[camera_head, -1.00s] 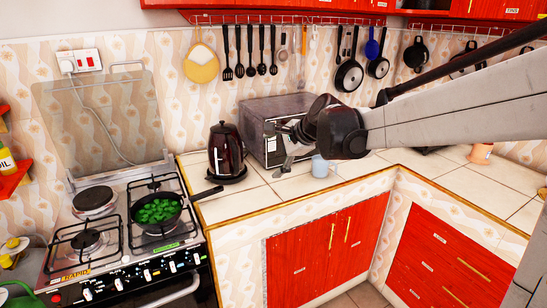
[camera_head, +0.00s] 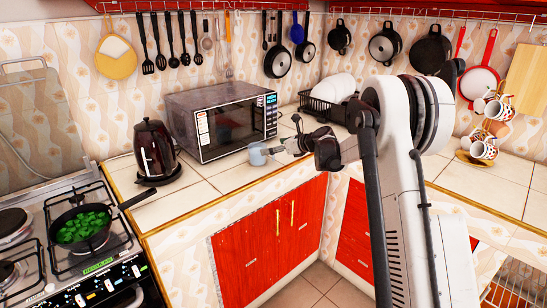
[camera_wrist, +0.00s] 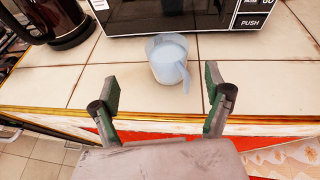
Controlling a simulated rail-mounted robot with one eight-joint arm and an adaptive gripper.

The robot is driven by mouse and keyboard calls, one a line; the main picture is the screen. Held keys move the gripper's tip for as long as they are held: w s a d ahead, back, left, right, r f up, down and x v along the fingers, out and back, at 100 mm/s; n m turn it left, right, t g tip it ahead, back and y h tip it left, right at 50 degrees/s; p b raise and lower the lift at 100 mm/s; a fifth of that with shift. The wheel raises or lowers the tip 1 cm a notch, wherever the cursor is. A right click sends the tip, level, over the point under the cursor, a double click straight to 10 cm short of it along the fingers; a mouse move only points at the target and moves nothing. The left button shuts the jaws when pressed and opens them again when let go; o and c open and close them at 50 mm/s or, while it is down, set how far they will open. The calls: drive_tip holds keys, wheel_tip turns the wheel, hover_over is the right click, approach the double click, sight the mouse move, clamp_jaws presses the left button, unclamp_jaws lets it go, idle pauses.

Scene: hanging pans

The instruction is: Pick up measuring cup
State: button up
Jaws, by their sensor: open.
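The microwave (camera_head: 222,119) stands close behind the cup. A dark kettle (camera_head: 155,150) is to the left. A pan (camera_head: 85,225) with green pieces sits on the stove. A dish rack (camera_head: 325,100) is behind my arm. The counter's front edge runs below the cup.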

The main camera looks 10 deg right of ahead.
approach(252, 148)
drive_tip(key=x, duration=0.3)
drive_tip(key=shift+s+a+f, duration=0.15)
drive_tip(key=shift+s+a, duration=0.05)
drive_tip(key=shift+a, duration=0.1)
drive_tip(key=shift+x, duration=2.75)
drive_tip(key=shift+w+d, duration=0.15)
drive_tip(key=shift+d, duration=0.05)
drive_tip(key=c, duration=1.5)
drive_tip(key=shift+r, duration=0.25)
